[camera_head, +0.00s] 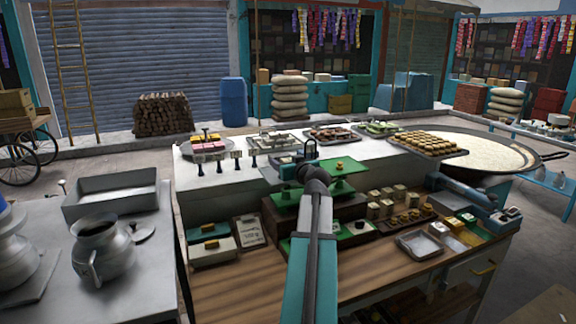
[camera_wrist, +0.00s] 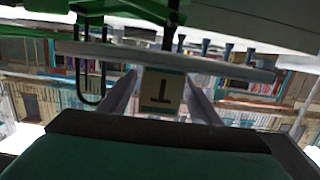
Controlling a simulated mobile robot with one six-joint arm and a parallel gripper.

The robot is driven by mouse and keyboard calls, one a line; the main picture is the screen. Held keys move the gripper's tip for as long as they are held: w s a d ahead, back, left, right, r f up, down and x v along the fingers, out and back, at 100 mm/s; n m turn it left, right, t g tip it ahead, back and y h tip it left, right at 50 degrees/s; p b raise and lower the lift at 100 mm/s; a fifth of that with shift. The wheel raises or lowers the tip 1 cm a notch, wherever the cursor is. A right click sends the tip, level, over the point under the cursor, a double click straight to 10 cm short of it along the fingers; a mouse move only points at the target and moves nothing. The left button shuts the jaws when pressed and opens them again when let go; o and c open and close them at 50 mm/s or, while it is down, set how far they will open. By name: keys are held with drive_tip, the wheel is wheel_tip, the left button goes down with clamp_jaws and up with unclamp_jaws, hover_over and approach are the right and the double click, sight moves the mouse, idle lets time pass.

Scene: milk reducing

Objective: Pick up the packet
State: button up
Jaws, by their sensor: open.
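My gripper (camera_head: 308,152) is at the end of my raised arm, beside the green weighing stand at the edge of the white counter. In the wrist view its two fingers (camera_wrist: 163,76) are spread apart. A small cream block or card with a dark mark (camera_wrist: 162,92) shows between the fingers; I cannot tell whether it is the packet or whether it touches them. In the head view, several small cream packets (camera_head: 388,199) stand on the lower wooden counter, right of and below my gripper. I cannot tell which one the task names.
Trays of sweets (camera_head: 428,143) and a wide milk pan (camera_head: 480,152) are behind to the right. A metal tray (camera_head: 419,245) lies on the lower counter. Bare wood (camera_head: 235,290) shows at the front left.

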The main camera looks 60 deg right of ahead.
drive_tip(key=shift+w+d+f, duration=0.1)
drive_tip(key=shift+w+d, duration=0.25)
drive_tip(key=shift+w, duration=0.1)
drive_tip(key=shift+c, duration=0.4)
drive_tip(key=c, duration=1.2)
drive_tip(key=shift+r+b, duration=0.6)
drive_tip(key=shift+r, duration=1)
drive_tip(key=shift+s+a+r, duration=0.15)
drive_tip(key=shift+s, duration=0.05)
drive_tip(key=b+v, duration=0.1)
drive_tip(key=v, duration=0.4)
drive_tip(key=b+v, duration=0.2)
drive_tip(key=v, duration=0.3)
drive_tip(key=b+v, duration=0.1)
drive_tip(key=v, duration=0.4)
drive_tip(key=shift+s+d+f, duration=0.2)
drive_tip(key=shift+s+f, duration=0.15)
drive_tip(key=shift+s, duration=0.3)
